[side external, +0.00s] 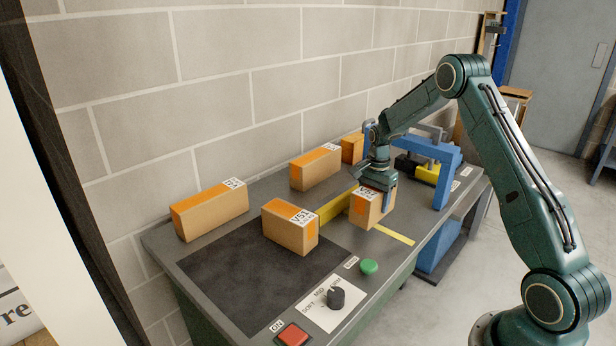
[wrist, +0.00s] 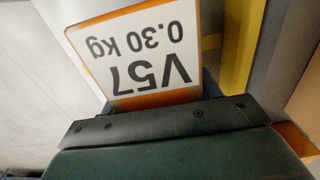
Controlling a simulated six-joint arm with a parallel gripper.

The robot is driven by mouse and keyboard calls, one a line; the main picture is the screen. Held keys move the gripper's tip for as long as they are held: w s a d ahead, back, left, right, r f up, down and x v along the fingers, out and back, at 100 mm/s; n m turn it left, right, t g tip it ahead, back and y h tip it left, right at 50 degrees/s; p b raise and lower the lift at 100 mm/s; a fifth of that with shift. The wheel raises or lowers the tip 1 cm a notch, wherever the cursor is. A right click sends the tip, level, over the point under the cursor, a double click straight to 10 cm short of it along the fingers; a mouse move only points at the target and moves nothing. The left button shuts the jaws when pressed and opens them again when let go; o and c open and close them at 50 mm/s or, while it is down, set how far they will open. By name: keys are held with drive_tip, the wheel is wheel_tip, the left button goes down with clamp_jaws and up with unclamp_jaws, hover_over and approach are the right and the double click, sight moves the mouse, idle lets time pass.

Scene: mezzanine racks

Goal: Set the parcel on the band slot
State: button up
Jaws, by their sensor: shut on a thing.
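My gripper (side external: 377,186) is shut on a small brown parcel (side external: 364,210) with an orange strip and a white label. In the wrist view the label on this parcel (wrist: 145,50) reads V57, 0.30 kg, upside down. The parcel is upright, beside a yellow rail (side external: 337,207) and near a yellow line (side external: 394,235) on the grey bench. I cannot tell whether its base touches the bench. A blue arch-shaped frame (side external: 446,180) stands on the bench to the right of my gripper. No mark that I can read names the band slot.
Another parcel (side external: 290,229), labelled V51, stands at the dark mat (side external: 255,270). More parcels stand along the wall, one at left (side external: 209,212) and one further back (side external: 315,170). A red button (side external: 293,335), a black knob (side external: 336,298) and a green button (side external: 369,267) line the front edge.

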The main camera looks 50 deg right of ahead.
drive_tip(key=shift+f, duration=1.45)
drive_tip(key=shift+f, duration=0.1)
drive_tip(key=o, duration=1.2)
drive_tip(key=shift+c, duration=0.2)
wheel_tip(320, 180, up, 12)
